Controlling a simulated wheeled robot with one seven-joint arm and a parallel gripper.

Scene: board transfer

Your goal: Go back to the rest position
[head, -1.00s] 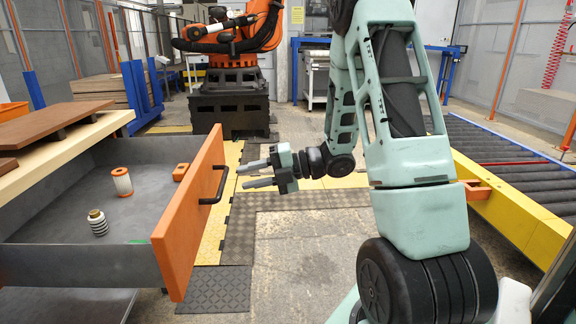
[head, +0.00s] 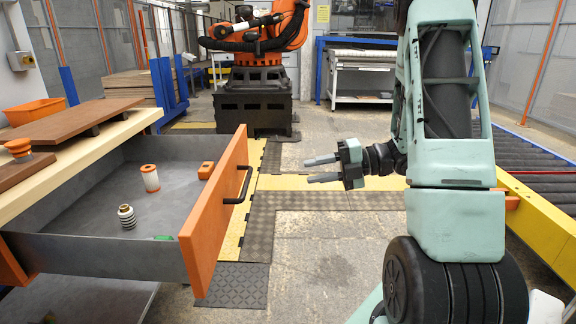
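My gripper (head: 322,169) is in the middle of the head view, pointing left. Its two grey fingers are apart with nothing between them. It hangs in free air to the right of the open drawer (head: 90,255), clear of the drawer's black handle (head: 238,184). My arm rises along the right side of the picture.
The drawer's orange front (head: 215,215) juts out at left. In it lie a white-orange cylinder (head: 150,178), a striped spool (head: 127,217) and an orange block (head: 206,170). Brown boards (head: 75,122) lie on the worktop (head: 70,165). A roller conveyor (head: 545,170) is at right. Floor (head: 325,260) between is clear.

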